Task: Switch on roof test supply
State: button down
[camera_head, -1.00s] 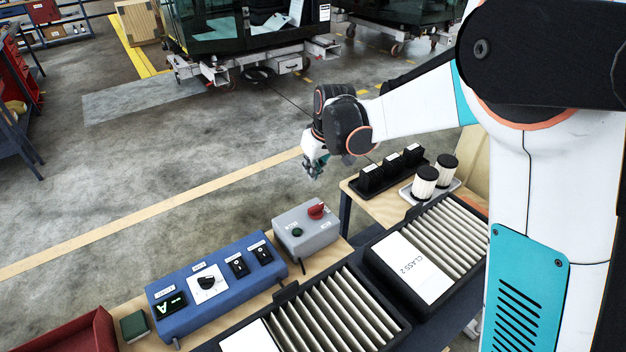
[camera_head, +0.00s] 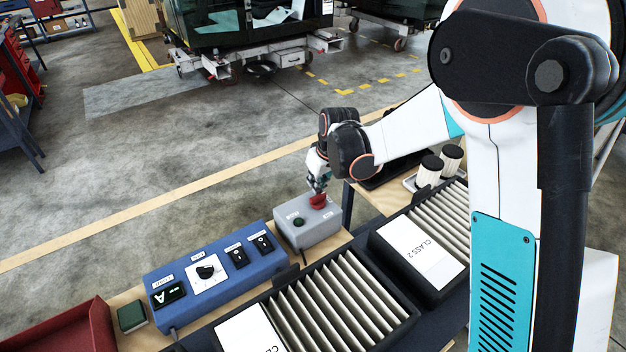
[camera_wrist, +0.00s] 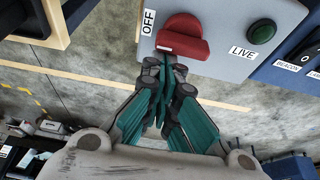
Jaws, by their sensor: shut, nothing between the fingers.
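The grey supply box (camera_head: 322,226) stands on the bench, right of the blue switch panel. Its red rotary handle (camera_wrist: 182,36) is large in the wrist view, with its pale-marked end by the OFF label (camera_wrist: 148,22). The green LIVE lamp (camera_wrist: 261,31) beside it looks dark. My gripper (camera_wrist: 172,66) is shut with nothing between its fingers. Its tips are at the lower edge of the red handle in the wrist view; whether they touch it I cannot tell. In the head view my gripper (camera_head: 319,189) is right above the red handle (camera_head: 318,201), partly covering it.
The blue panel (camera_head: 215,275) with a display, a dial and rocker switches is on the left. Filter trays (camera_head: 345,300) lie in front. White canisters (camera_head: 430,172) stand to the right. A red bin (camera_head: 70,335) is at the lower left.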

jog(key=shift+d+m+h, duration=0.3)
jog(key=shift+m+h, duration=0.1)
jog(key=shift+m, duration=0.8)
jog(key=shift+s+d+m+t+h+b, duration=0.1)
jog(key=shift+d+m+t+h+b, duration=0.2)
jog(key=shift+m, duration=0.6)
jog(key=m, duration=0.1)
jog(key=m+h, duration=0.1)
jog(key=m, duration=0.1)
jog(key=shift+s+d+m, duration=0.15)
jog(key=shift+d+m, duration=0.15)
jog(key=shift+d, duration=0.1)
jog(key=m, duration=0.1)
jog(key=m+h, duration=0.1)
jog(key=m, duration=0.1)
jog(key=d+m+b, duration=0.1)
jog(key=shift+s+m+h, duration=0.3)
jog(key=shift+s, duration=0.1)
jog(key=m, duration=0.1)
jog(key=m+g, duration=0.1)
jog(key=m, duration=0.1)
jog(key=shift+s+d+h, duration=0.1)
jog(key=shift+s+h, duration=0.25)
jog(key=shift+h, duration=0.05)
